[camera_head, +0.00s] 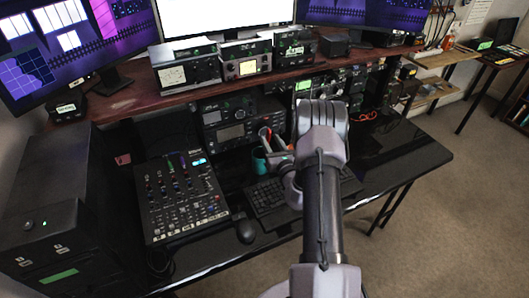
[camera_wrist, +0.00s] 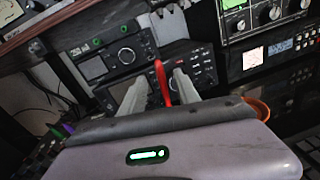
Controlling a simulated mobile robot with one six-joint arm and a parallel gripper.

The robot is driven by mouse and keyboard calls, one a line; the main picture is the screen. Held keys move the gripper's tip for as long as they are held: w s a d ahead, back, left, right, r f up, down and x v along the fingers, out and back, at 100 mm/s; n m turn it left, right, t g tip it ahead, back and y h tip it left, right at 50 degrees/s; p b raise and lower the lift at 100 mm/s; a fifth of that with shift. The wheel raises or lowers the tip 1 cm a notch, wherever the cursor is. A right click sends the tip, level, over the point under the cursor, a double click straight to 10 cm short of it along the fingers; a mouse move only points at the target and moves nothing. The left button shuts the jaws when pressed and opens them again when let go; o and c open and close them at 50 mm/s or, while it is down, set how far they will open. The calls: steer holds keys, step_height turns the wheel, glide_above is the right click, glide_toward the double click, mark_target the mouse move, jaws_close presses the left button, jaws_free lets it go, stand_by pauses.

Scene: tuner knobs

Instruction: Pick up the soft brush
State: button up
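I cannot make out a brush clearly. A slim red handle-like thing (camera_wrist: 161,82) stands between the fingers of my gripper (camera_wrist: 159,88) in the wrist view, and its lower part is hidden behind the gripper body. I cannot tell if it is the soft brush. In the head view, my gripper (camera_head: 271,141) is beyond the forearm, by a teal cup (camera_head: 259,161), with red showing at the fingers. The fingers stand apart, with a visible gap on both sides of the red thing.
A mixer (camera_head: 180,197) lies left on the black desk, with a mouse (camera_head: 244,229) and keyboard (camera_head: 268,197) to its right. Stacked radios (camera_head: 230,122) stand close behind my gripper under the wooden shelf (camera_head: 130,95). An orange coil (camera_head: 368,116) lies at right. The desk's right end looks clear.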

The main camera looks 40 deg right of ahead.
steer(key=x, duration=0.2)
steer(key=b+x, duration=0.1)
steer(key=x, duration=0.1)
steer(key=r+x, duration=0.1)
steer(key=x, duration=0.1)
steer(key=shift+w+d+b, duration=0.15)
steer(key=shift+d+b, duration=0.1)
steer(key=shift+b, duration=0.05)
jaws_close()
